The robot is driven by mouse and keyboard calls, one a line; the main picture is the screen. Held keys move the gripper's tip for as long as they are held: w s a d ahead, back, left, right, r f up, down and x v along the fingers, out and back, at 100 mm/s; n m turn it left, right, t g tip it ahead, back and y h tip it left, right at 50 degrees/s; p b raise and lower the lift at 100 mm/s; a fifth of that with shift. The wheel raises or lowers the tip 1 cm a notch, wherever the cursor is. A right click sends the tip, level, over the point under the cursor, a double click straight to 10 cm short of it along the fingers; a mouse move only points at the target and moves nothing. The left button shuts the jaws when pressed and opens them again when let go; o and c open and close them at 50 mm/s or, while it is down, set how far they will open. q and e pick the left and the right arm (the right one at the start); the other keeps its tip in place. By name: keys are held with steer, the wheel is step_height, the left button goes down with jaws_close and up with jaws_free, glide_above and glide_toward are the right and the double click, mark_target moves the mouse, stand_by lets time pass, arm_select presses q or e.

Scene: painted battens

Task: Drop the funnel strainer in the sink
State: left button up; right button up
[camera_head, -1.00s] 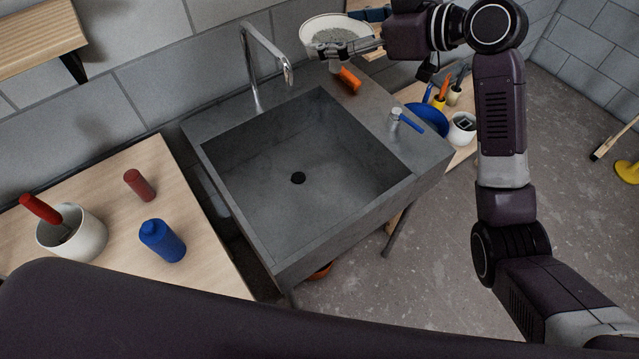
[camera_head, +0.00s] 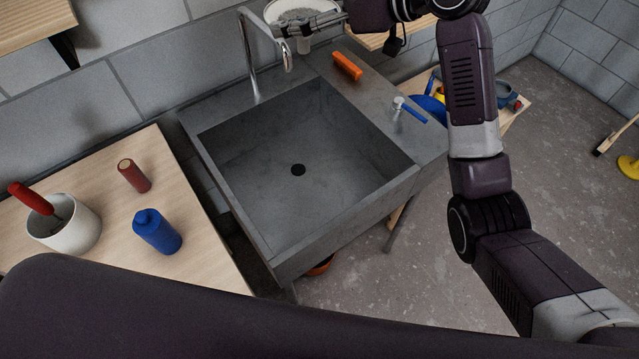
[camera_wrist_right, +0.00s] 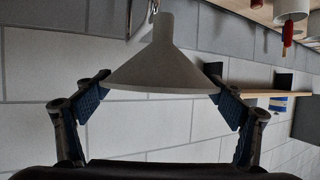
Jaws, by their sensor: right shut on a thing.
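The funnel strainer (camera_head: 303,44) is white with a wide bowl and a narrow spout; its top is cut off by the upper edge of the head view. My right gripper (camera_head: 310,27) is shut on its rim and holds it behind the sink, right of the tap. In the right wrist view the funnel (camera_wrist_right: 160,68) sits between both fingers (camera_wrist_right: 160,84), its spout pointing up in the picture. The grey stone sink (camera_head: 225,190) is empty, with a dark drain in its floor. My left gripper is not in view.
A tall metal tap (camera_head: 246,60) rises at the sink's back edge, left of the funnel. A blue bottle (camera_head: 157,232), a red cylinder (camera_head: 134,176) and a white pot (camera_head: 72,232) stand on the left table.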

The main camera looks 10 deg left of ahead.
steer(key=shift+f, duration=0.25)
steer(key=o, duration=1)
steer(key=shift+d, duration=0.1)
steer(key=v, duration=1.2)
